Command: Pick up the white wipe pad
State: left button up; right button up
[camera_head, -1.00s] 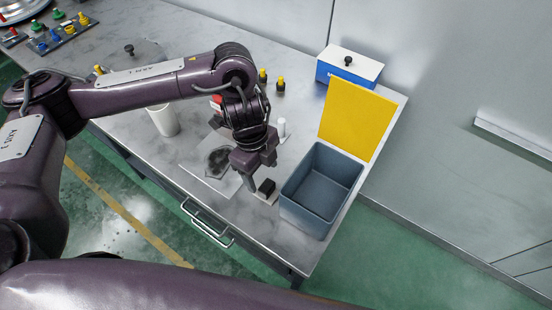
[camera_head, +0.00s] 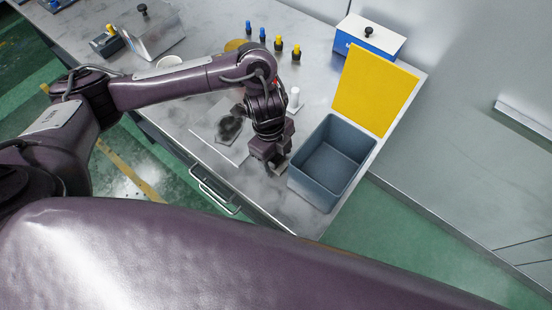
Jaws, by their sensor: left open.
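I cannot tell whether the fingers touch the pad. My right gripper is not in view.
The open grey-blue bin (camera_head: 333,160) stands close to the right of the gripper, with a yellow panel (camera_head: 375,90) behind it. A white bottle (camera_head: 294,99) stands behind. The bench's front edge is near.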

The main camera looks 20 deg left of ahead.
pick_arm(q)
jog(key=shift+w, duration=0.1)
jog(key=shift+c, duration=0.2)
jog(key=c, duration=0.9)
jog(key=shift+r, duration=0.1)
jog(key=shift+r, duration=0.55)
notch_tip(320, 180, up, 19)
jog(key=p, duration=0.2)
jog(key=shift+f+p, duration=0.1)
jog(key=shift+p, duration=0.3)
jog(key=o, duration=0.4)
jog(key=c, duration=0.3)
